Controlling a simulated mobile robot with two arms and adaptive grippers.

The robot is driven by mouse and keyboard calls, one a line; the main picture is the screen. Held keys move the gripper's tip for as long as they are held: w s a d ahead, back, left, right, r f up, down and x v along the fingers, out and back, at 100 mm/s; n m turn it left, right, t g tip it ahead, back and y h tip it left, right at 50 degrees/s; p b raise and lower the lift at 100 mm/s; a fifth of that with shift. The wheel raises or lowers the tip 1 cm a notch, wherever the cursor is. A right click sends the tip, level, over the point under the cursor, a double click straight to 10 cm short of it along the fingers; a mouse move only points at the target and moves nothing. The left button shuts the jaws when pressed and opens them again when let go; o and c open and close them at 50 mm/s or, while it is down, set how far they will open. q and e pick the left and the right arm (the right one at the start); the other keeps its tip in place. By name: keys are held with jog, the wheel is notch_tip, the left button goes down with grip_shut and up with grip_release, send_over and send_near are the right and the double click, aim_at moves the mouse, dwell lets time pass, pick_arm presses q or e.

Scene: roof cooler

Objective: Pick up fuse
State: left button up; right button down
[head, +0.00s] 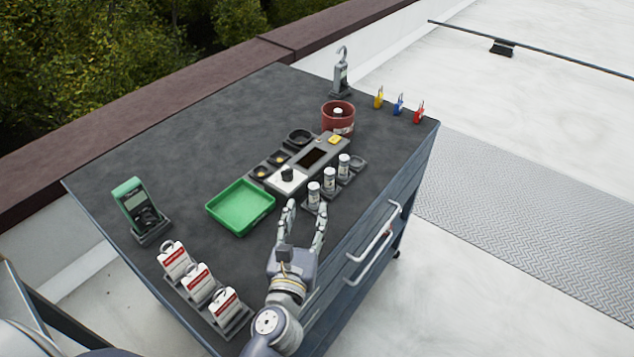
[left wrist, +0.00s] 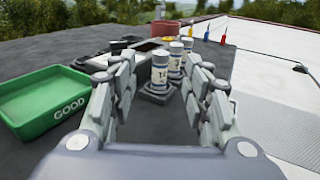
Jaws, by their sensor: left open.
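Three white cylindrical fuses stand upright in a row on a dark holder: the near fuse (head: 314,191), the middle fuse (head: 330,179) and the far fuse (head: 344,165). In the left wrist view the near fuse (left wrist: 160,72) stands ahead between my fingers, with the other two behind it to the right. My left gripper (head: 306,212) is open and empty, low over the cart top just in front of the near fuse. Whether a finger touches the fuse cannot be told. My right gripper is not in view.
A green tray (head: 212,208), marked GOOD, lies left of the fuses. A grey tester panel (head: 325,148) and a red bin (head: 330,113) stand behind. A green meter (head: 128,194), tagged white locks (head: 197,280) and coloured padlocks (head: 398,103) sit near the edges. The cart's far left is clear.

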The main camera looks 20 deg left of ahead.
aim_at(313, 187)
pick_arm(q)
jog(key=w, duration=0.2)
jog(key=w+p, duration=0.1)
jog(key=shift+w+a+r, duration=0.25)
jog(key=shift+w, duration=0.4)
jog(key=w, duration=0.4)
jog(key=shift+w+a+f, duration=0.1)
jog(key=shift+w+a, duration=0.1)
jog(key=shift+a, duration=0.05)
jog(key=shift+w+f+p, duration=0.1)
jog(key=shift+w+p, duration=0.2)
jog(key=shift+w, duration=0.05)
jog(key=shift+w+a, duration=0.1)
jog(key=c, duration=0.9)
grip_shut()
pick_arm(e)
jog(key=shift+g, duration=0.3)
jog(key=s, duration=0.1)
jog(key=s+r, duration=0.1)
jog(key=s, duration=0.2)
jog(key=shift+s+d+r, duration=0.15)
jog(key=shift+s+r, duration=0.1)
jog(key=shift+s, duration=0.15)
